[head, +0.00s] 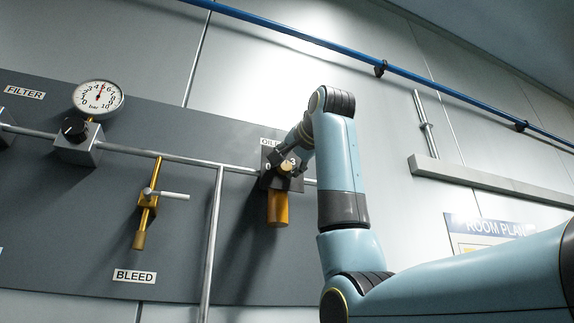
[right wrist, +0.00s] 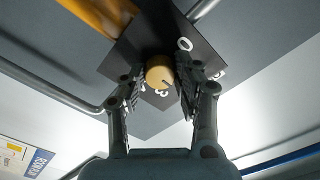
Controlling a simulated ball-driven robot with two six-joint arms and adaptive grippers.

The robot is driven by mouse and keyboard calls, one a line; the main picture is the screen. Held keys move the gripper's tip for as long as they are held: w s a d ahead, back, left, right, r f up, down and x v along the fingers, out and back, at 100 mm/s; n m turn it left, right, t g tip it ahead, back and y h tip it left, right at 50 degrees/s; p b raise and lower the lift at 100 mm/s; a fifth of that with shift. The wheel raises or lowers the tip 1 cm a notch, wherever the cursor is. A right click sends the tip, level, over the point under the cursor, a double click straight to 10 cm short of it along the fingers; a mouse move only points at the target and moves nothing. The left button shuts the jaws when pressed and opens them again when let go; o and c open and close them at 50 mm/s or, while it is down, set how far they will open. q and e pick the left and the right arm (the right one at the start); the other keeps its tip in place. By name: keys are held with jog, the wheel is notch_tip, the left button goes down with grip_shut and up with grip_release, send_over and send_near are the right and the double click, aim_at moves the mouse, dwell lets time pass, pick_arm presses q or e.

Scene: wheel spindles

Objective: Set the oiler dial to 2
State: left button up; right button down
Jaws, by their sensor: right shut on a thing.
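The oiler (head: 278,208) hangs on the pipe, with an amber bowl below a dark square dial plate (head: 268,182). Its round brass-coloured dial knob (head: 286,168) sits on the plate; it also shows in the right wrist view (right wrist: 159,72). My right gripper (head: 290,164) is shut on the knob, with one finger on each side in the right wrist view (right wrist: 161,80). A short dark mark on the knob points to the lower right there. A white 0 shows on the plate; other numerals are partly hidden by the fingers and knob. My left gripper is not in view.
A pressure gauge (head: 98,97) on a filter block (head: 76,147) stands left. A brass bleed valve (head: 148,205) with a pale lever hangs between them. A vertical pipe (head: 212,245) runs just left of the oiler. A blue pipe (head: 300,36) crosses above.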

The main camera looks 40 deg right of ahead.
jog(key=c, duration=1)
grip_release()
jog(key=shift+o, duration=0.2)
jog(key=shift+s, duration=0.1)
jog(key=v, duration=1.1)
jog(key=shift+s, duration=0.4)
jog(key=shift+f, duration=0.1)
